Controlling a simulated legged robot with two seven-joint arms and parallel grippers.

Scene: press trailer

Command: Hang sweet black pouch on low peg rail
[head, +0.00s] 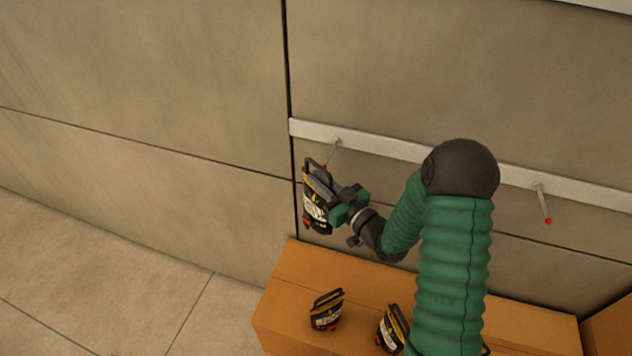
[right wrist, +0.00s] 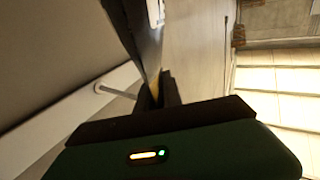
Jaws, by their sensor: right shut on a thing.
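My right gripper (head: 342,202) is shut on a black pouch (head: 316,208) with a white and yellow label, close to the wall. The held pouch is at the left peg (head: 332,152) of the white peg rail (head: 385,147). The peg's tip is partly hidden by the pouch's top, and I cannot tell whether it passes through the handle. In the right wrist view the gripper fingers (right wrist: 158,92) close on a dark edge of the pouch (right wrist: 137,35), and a peg (right wrist: 115,92) shows to their left. My left gripper is not in view.
An orange-brown box (head: 285,310) stands below the rail, with two similar pouches on top, one in the open (head: 327,311) and one (head: 390,328) partly behind my right arm. A second, red-tipped peg (head: 543,203) at the right is empty. The floor at left is clear.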

